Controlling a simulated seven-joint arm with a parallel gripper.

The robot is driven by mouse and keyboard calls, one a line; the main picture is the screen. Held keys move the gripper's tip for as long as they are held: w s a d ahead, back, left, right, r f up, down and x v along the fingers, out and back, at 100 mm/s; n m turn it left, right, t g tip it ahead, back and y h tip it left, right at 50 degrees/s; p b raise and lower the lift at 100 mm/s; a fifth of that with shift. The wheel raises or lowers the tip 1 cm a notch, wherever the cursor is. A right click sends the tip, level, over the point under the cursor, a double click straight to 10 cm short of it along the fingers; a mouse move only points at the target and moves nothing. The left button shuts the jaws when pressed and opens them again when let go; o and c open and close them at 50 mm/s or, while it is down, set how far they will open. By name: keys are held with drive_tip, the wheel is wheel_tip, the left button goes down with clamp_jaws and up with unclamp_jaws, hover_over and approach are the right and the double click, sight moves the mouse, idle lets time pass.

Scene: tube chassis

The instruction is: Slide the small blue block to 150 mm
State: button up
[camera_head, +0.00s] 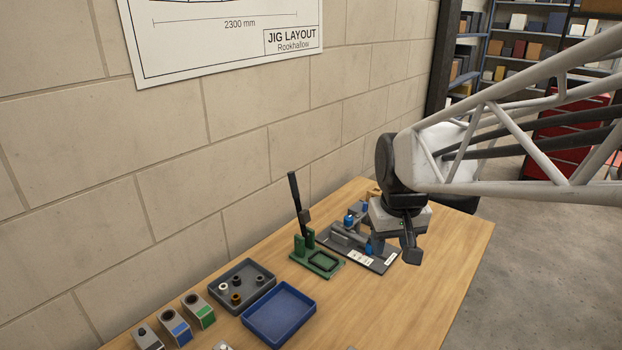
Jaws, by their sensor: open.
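A dark grey fixture plate (378,263) with white labels lies at the back of the wooden table. A small blue piece (349,220) sits on its far left part. Another blue piece (369,248) shows nearer the front, just left of my gripper. I cannot tell which one is the small blue block, and no scale mark is readable. My gripper (398,248) hangs over the right side of the fixture with a dark finger pointing down. It is open, with nothing seen in it. The gripper and wrist hide part of the fixture.
A green press with an upright black lever (299,203) stands left of the fixture. A blue tray (279,314) and a grey tray (242,286) with small rings lie nearer. Several small boxes stand at front left. The wall is close behind; the table's right side is clear.

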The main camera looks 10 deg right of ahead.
drive_tip(key=shift+n+g, duration=0.8)
drive_tip(key=shift+g, duration=0.1)
drive_tip(key=w+d+f, duration=0.2)
drive_tip(key=w+f, duration=0.2)
drive_tip(key=w, duration=0.5)
drive_tip(key=w+d+f, duration=0.1)
drive_tip(key=w+f, duration=0.3)
drive_tip(key=w, duration=0.4)
drive_tip(key=w+d+f, duration=0.2)
drive_tip(key=w+f, duration=0.2)
drive_tip(key=w, duration=0.5)
drive_tip(key=shift+w+d+f, duration=0.2)
drive_tip(key=shift+w+d, duration=0.1)
drive_tip(key=shift+w+d+f, duration=0.1)
drive_tip(key=shift+w+f, duration=0.2)
drive_tip(key=shift+w, duration=0.1)
drive_tip(key=shift+f, duration=0.2)
drive_tip(key=shift+f, duration=3.75)
drive_tip(key=shift+c, duration=0.3)
clamp_jaws()
